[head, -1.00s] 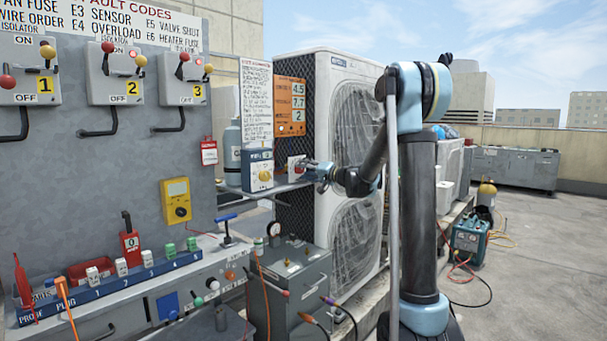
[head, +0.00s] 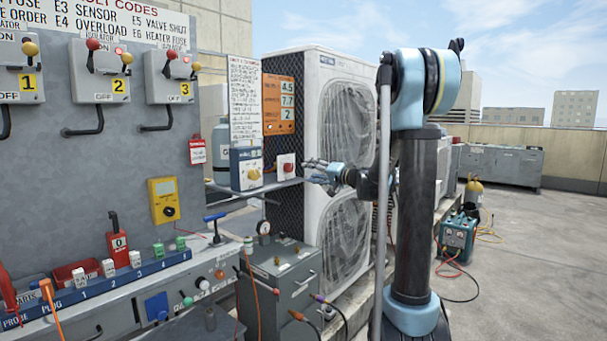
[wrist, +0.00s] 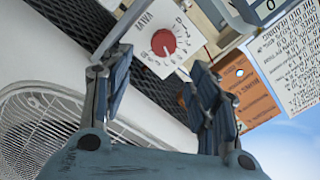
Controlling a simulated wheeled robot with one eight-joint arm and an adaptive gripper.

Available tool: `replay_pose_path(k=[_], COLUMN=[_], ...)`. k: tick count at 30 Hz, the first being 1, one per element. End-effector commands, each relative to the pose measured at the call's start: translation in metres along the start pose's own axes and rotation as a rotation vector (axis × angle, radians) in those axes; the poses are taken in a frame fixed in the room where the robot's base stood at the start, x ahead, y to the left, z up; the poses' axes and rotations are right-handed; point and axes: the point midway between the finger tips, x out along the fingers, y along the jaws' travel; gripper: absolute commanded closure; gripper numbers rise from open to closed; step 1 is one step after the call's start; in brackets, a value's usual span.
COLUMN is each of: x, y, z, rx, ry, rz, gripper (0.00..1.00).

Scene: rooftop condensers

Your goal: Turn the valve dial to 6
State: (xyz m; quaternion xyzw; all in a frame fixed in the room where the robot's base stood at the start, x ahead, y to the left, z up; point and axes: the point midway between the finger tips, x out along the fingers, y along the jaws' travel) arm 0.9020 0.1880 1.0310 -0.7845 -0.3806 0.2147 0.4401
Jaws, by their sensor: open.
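The valve dial is a round red knob (wrist: 163,42) on a white box with small marks around it. A pale pointer mark shows on the knob, but the numbers are too small to read. In the head view the white box with the red dial (head: 287,167) stands on a grey shelf, right of a blue-and-white box with a yellow knob (head: 254,174). My gripper (wrist: 157,65) is open, its fingers apart with the dial beyond and between them in the wrist view. In the head view my gripper (head: 313,168) is just right of the dial box, apart from it and holding nothing.
A large white condenser unit (head: 338,75) stands right behind my gripper. An orange display panel (head: 279,105) hangs above the shelf (head: 275,188). A grey panel with isolator switches (head: 118,72) fills the left. The rooftop floor (head: 535,260) at right is mostly clear.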

Motion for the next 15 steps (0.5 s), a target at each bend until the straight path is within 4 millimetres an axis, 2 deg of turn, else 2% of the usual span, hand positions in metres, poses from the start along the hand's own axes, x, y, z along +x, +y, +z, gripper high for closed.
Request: replay_pose_path(k=[6, 15], x=[-0.018, -0.019], y=[0.001, 0.000], z=[0.000, 0.000], rx=[0.000, 0.000], ry=[0.001, 0.000], rz=[0.001, 0.000], gripper=[0.46, 0.46])
